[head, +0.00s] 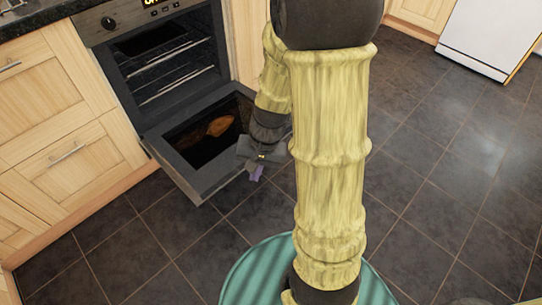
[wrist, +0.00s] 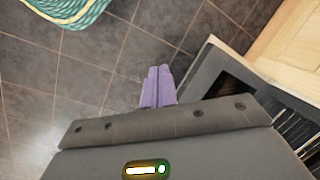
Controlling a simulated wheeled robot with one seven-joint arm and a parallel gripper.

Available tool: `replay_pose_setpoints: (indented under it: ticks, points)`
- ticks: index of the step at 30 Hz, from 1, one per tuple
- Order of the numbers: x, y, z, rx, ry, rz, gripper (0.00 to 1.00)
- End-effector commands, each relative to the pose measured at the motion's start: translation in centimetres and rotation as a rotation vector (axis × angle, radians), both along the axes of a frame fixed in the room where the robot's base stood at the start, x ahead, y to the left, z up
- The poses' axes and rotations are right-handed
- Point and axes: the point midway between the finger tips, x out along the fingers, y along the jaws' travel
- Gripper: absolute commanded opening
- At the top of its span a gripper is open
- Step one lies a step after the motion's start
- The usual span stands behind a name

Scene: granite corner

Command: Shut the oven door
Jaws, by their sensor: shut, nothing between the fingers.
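The oven (head: 160,52) is built into the wooden cabinets at the upper left of the head view. Its door (head: 190,172) is hinged at the bottom and hangs open, lowered out over the floor. In the wrist view the open door (wrist: 226,72) shows at the right, partly hidden by my gripper's body. My gripper (head: 256,173) is at the right side of the door near its outer edge; I cannot tell if it touches. In the wrist view its purple fingers (wrist: 158,87) are together and empty, over floor tiles.
A brown item (head: 220,126) shows at the door's glass. Wooden drawers (head: 65,155) stand left of the oven. A white appliance (head: 490,38) is at the upper right. A green round mat (head: 245,278) lies below my arm. Dark tiled floor is clear right of my arm.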

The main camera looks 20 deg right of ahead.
Motion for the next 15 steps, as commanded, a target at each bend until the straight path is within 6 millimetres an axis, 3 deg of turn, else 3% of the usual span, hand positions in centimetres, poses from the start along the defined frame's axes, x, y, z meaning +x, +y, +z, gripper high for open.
replay_pose_setpoints:
  ticks: [1,8,15]
  points:
    - [0.6,-0.2,-1.9,0.054,0.045,-0.088,0.0]
    - [4.2,-0.8,-7.7,0.333,0.189,-0.496,0.0]
    - [9.2,-3.4,-14.0,0.651,0.263,-0.943,0.0]
